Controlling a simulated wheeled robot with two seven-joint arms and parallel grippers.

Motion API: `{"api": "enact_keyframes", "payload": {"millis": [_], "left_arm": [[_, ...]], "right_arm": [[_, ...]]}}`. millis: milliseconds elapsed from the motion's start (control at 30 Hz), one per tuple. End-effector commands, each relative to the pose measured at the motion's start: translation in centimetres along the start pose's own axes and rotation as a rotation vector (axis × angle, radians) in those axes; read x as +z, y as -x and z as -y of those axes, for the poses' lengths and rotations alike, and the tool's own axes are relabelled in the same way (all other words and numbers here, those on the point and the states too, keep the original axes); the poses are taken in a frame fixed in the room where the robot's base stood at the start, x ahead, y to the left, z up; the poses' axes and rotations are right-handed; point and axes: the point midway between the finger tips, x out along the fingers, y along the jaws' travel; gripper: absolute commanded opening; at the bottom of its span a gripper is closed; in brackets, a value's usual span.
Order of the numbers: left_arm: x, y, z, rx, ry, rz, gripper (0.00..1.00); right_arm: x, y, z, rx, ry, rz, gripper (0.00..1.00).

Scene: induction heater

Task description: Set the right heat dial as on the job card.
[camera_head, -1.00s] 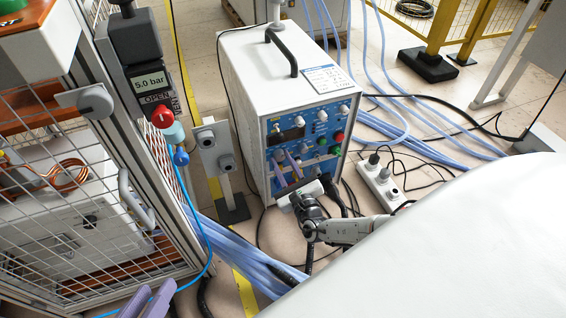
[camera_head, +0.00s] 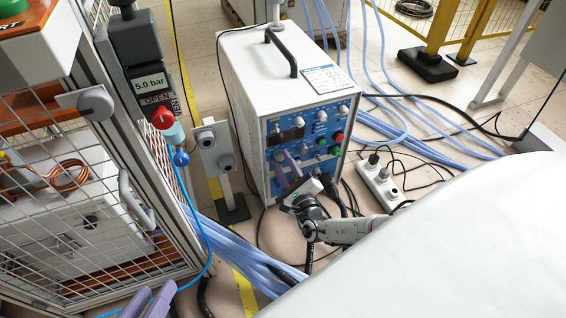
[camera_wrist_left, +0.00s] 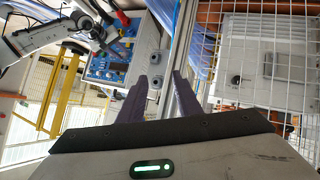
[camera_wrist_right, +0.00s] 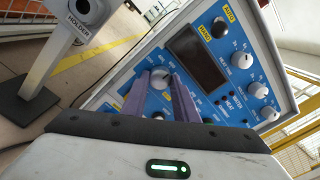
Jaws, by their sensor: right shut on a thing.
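The blue control panel (camera_head: 312,135) is on the front of the white heater cabinet (camera_head: 246,70). A white job card (camera_head: 328,79) lies on top of the cabinet; its print is too small to read. My right gripper (camera_head: 285,160) is at the panel's left part. In the right wrist view its purple fingers (camera_wrist_right: 160,78) are shut on a pale round dial (camera_wrist_right: 159,77) left of the dark display (camera_wrist_right: 199,58). The fingers hide its sides, label and setting. Three other white dials (camera_wrist_right: 257,90) line the panel's edge. My left gripper (camera_head: 150,301) is open and empty, away from the panel.
A grey holder post (camera_head: 215,150) stands close left of the cabinet. A mesh cage (camera_head: 85,200) fills the left side. Blue hoses (camera_head: 250,262) and black cables run over the floor. A power strip (camera_head: 382,184) lies right of the cabinet.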

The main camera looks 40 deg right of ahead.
Motion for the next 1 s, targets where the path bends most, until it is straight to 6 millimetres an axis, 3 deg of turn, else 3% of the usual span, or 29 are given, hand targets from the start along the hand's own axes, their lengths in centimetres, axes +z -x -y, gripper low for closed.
{"api": "enact_keyframes", "payload": {"millis": [167,200,300,667,800,1000], "left_arm": [[0.0,0.0,0.0,0.0,0.0,0.001,0.31],[0.0,0.0,0.0,-0.001,0.0,0.001,0.31],[0.0,0.0,0.0,-0.001,0.0,0.001,0.31],[-0.2,0.2,0.0,-0.003,-0.002,0.001,0.31],[-0.5,0.5,0.2,-0.023,-0.015,0.019,0.31],[1.3,0.1,1.4,-0.064,-0.028,0.093,0.31]], "right_arm": [[-0.1,0.1,-0.1,0.002,0.0,-0.001,0.04],[-0.1,0.1,-0.1,0.002,0.0,-0.001,0.32],[-0.1,0.1,-0.1,0.001,0.0,-0.001,0.46],[0.0,0.6,0.0,0.002,-0.001,-0.001,0.46],[0.1,2.7,0.1,0.004,-0.001,-0.003,0.46],[0.1,6.8,0.1,0.004,0.0,-0.003,0.46]]}}
